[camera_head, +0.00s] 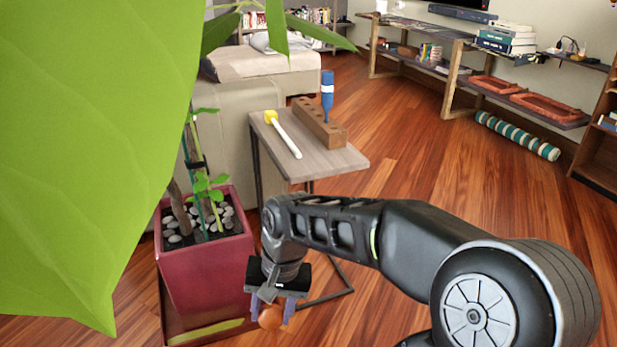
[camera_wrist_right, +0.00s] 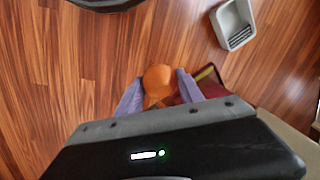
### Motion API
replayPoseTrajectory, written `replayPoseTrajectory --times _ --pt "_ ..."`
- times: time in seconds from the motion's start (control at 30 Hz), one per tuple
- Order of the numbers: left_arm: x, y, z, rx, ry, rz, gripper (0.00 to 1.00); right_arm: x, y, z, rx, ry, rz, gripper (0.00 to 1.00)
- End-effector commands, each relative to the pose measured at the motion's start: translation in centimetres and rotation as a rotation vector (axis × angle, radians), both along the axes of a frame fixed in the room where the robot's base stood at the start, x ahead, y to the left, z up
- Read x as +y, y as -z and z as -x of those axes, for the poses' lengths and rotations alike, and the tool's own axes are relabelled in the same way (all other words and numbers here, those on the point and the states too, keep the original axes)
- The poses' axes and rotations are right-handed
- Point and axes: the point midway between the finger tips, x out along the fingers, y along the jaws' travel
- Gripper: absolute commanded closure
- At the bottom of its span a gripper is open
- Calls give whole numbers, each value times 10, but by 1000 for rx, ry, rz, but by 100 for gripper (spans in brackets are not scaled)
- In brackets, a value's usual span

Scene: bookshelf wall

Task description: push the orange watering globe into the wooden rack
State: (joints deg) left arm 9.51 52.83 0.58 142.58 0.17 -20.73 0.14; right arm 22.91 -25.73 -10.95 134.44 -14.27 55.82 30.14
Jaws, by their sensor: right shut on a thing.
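The orange watering globe (camera_head: 271,317) is between the fingers of my right gripper (camera_head: 272,308), low beside the red planter, with the fingers pointing down. In the right wrist view the round orange globe (camera_wrist_right: 158,82) sits between the two purple-grey fingers (camera_wrist_right: 157,93); its lower part is hidden. The wooden rack (camera_head: 320,122) is a brown block with holes, lying on the small side table (camera_head: 340,160). A blue bottle-like thing (camera_head: 327,92) stands upright at the rack. My left gripper does not show.
A yellow-headed white stick (camera_head: 283,134) lies on the side table left of the rack. The red planter (camera_head: 205,265) holds a plant whose large leaf (camera_head: 80,150) hides the left side. A grey bin (camera_wrist_right: 235,24) stands on the floor. Open wooden floor lies to the right.

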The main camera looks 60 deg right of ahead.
Motion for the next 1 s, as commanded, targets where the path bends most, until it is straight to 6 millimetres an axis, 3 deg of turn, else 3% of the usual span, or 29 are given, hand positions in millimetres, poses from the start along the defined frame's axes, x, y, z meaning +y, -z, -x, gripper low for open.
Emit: replayPoseTrajectory --times 0.03,0.27,0.47,0.57,0.73,0.9,1.0 --pt "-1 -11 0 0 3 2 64 -2 -13 -8 4 -35 1 97" --pt "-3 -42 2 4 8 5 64 -5 -49 -50 13 -215 10 97" --pt "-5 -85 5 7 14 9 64 7 -88 -101 20 -409 15 97" --pt "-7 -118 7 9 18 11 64 25 -113 -135 21 -536 15 97" --pt "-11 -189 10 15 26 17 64 82 -151 -193 17 -774 4 97" --pt "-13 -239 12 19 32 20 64 140 -167 -220 10 -934 -6 97" --pt "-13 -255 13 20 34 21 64 164 -170 -224 6 -985 -9 97"
